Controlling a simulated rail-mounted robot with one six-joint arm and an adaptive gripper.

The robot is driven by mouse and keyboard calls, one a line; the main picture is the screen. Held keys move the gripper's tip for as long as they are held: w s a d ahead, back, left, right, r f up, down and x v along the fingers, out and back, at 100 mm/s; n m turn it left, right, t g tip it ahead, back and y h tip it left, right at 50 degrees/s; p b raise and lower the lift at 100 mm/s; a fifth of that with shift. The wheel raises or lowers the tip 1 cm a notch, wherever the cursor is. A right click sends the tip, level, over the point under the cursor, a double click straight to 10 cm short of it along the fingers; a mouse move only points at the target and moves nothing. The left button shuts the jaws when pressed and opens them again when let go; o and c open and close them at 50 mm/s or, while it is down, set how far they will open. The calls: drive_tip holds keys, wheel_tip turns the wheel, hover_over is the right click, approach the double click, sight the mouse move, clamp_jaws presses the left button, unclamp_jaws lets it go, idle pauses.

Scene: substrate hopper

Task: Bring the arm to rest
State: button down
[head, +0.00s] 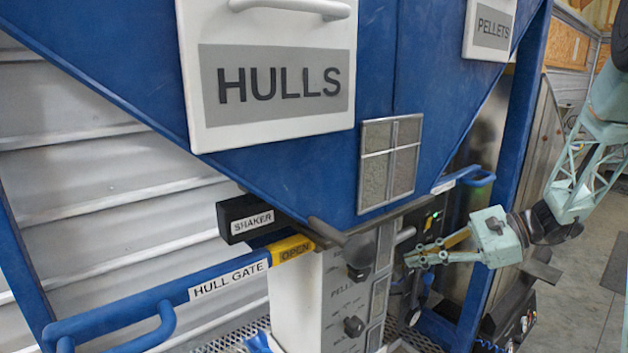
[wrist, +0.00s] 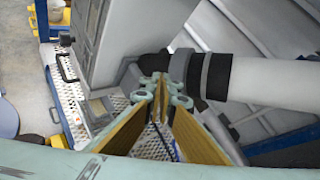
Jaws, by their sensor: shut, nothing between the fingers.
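My gripper (head: 412,255) is at the right of the head view, in front of the hopper's lower part, its fingers pointing left. In the wrist view its pale green fingers with tan inner pads (wrist: 160,88) meet at the tips, and nothing is between them. My arm comes in from the right edge of the head view. The fingers look close to the control column (head: 350,290) in the head view; whether they touch it I cannot tell.
The blue hopper (head: 290,185) carries a HULLS panel (head: 270,130) and a PELLETS panel (head: 490,30). The blue HULL GATE handle (head: 150,305) reaches out at lower left, beneath the black SHAKER box (head: 245,218). A wide pipe (wrist: 265,82) lies behind the fingers. Bare floor (head: 595,265) shows at right.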

drive_tip(key=s+a+r+n+g+h, duration=0.25)
drive_tip(key=s+a+r+n, duration=0.2)
drive_tip(key=s, duration=0.55)
drive_tip(key=s+a+r+n+g+h, duration=0.1)
drive_tip(key=s+a+r+n+h, duration=0.3)
drive_tip(key=s, duration=0.6)
drive_tip(key=s+d+r+n+t+h+b, duration=0.1)
drive_tip(key=s+n+t+h+b, duration=0.1)
drive_tip(key=s, duration=0.9)
drive_tip(key=s+d+r+n+t+h+b, duration=0.1)
drive_tip(key=s+n+h, duration=0.3)
drive_tip(key=s, duration=0.8)
drive_tip(key=shift+d+r+n+t+b, duration=0.25)
drive_tip(key=shift+d+n+t+b, duration=0.3)
drive_tip(key=shift+n, duration=0.3)
